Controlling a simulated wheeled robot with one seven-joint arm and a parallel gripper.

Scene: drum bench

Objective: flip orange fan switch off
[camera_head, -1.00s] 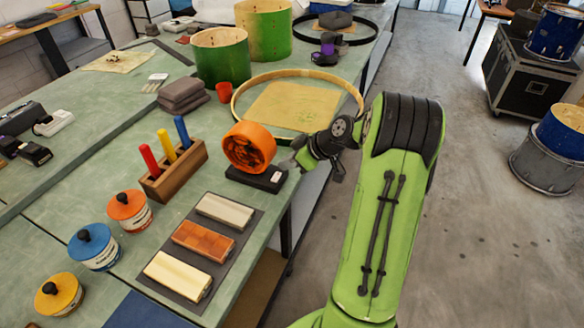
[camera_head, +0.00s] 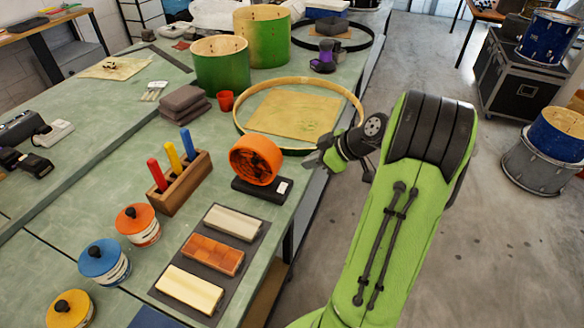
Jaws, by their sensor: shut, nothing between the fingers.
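The orange fan (camera_head: 256,160) stands upright on a black base (camera_head: 262,188) near the right edge of the green bench. A small white switch (camera_head: 283,188) shows at the right end of the base; which way it is set is too small to tell. My gripper (camera_head: 318,161) is shut and empty, just right of the fan and level with its housing. A gap shows between the fingertips and the fan, and nothing visibly touches the switch.
A wooden hoop (camera_head: 340,89) lies behind the fan. A wooden block with coloured handles (camera_head: 178,188) stands left of it, and a dark mat with blocks (camera_head: 246,248) lies in front. Open floor (camera_head: 440,240) is to the right of the bench.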

